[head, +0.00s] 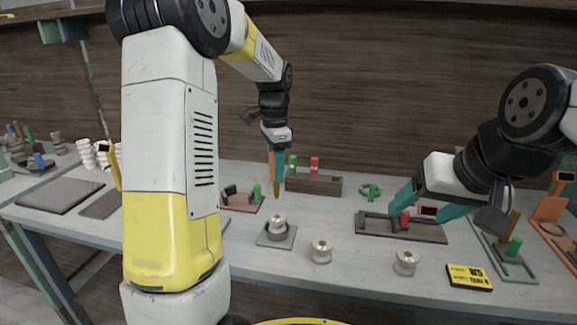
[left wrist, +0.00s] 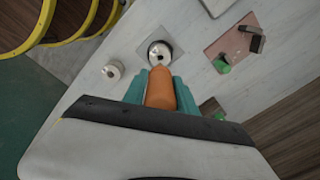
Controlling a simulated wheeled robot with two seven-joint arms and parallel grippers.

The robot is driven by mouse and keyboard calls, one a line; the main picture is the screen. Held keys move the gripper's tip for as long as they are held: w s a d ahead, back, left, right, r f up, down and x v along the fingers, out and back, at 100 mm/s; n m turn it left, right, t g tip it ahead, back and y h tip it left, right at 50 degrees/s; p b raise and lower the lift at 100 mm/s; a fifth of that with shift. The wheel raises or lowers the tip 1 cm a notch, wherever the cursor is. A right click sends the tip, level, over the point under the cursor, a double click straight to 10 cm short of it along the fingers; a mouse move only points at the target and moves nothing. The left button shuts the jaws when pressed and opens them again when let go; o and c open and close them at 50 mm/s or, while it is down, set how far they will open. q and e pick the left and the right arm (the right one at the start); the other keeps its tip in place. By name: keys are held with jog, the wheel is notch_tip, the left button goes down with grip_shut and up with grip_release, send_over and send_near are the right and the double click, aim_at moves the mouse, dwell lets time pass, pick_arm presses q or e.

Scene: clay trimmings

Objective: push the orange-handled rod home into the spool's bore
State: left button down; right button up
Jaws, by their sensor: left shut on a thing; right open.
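My left gripper (head: 276,172) is shut on the orange-handled rod (head: 276,187), which points down above the work table. In the left wrist view the orange handle (left wrist: 161,88) sits between the teal fingers (left wrist: 162,92). A pale spool (head: 279,219) stands in a dark ring on a small grey plate (head: 262,239). The rod's lower end is above the spool and apart from it. In the left wrist view the spool (left wrist: 153,47) shows a dark bore just beyond the handle. My right gripper (head: 429,203) is open and empty above a dark tray.
Two loose spools, one nearer the middle (head: 322,251) and one further right (head: 404,263), stand at the table's front. The dark tray (head: 428,234) holds a red piece (head: 405,217). A yellow sign (head: 468,277) lies front right.

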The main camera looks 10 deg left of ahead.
aim_at(277, 197)
pick_arm(q)
jog(key=shift+f, duration=2.85)
jog(key=shift+f, duration=2.75)
dwell(2.4)
